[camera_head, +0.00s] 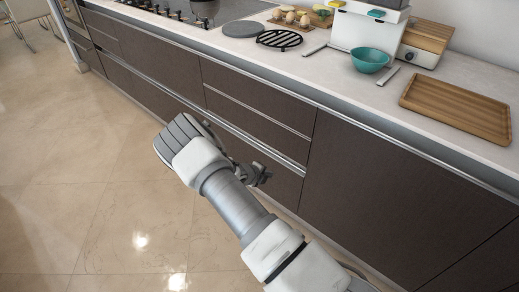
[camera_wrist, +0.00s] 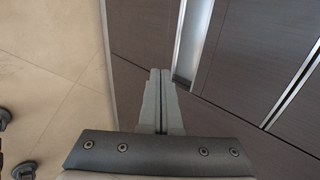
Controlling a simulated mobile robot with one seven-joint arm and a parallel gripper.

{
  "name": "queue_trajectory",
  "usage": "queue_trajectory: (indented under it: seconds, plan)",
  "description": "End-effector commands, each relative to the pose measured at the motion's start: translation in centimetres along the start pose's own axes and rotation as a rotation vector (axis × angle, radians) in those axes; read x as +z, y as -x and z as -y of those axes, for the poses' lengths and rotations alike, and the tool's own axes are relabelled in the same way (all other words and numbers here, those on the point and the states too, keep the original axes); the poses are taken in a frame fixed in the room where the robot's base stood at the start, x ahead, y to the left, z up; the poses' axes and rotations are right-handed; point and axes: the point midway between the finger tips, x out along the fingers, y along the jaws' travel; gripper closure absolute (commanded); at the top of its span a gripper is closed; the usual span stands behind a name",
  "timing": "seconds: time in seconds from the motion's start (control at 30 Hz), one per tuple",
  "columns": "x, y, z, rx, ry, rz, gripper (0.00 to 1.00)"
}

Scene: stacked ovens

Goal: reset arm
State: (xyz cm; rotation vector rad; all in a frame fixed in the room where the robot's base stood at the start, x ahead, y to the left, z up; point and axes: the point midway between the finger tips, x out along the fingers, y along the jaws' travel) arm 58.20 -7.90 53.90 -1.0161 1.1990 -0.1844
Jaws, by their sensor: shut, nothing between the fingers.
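My arm reaches up and to the left across the head view, in front of the brown lower cabinets (camera_head: 390,195). My gripper (camera_wrist: 160,75) shows in the wrist view with its two grey fingers together and nothing between them. It points down along the cabinet fronts, beside a metal edge strip. In the head view the gripper is mostly hidden behind my wrist.
The white counter (camera_head: 440,83) holds a wooden tray (camera_head: 457,107), a teal bowl (camera_head: 370,59), a black trivet (camera_head: 279,39) and a grey round plate (camera_head: 243,29). The tiled floor (camera_head: 75,190) left of my arm is clear.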

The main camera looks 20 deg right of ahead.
Motion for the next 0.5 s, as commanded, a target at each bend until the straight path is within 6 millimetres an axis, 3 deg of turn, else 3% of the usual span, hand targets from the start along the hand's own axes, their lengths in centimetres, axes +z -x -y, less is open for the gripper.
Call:
queue_trajectory:
  seconds: [0.27,0.37,0.5]
  plan:
    - [0.1,0.7,0.7,0.001,-0.055,-0.002,1.00]
    - [0.3,2.1,2.6,0.003,-0.194,-0.009,1.00]
    - [0.1,5.4,6.3,0.014,-0.507,-0.032,1.00]
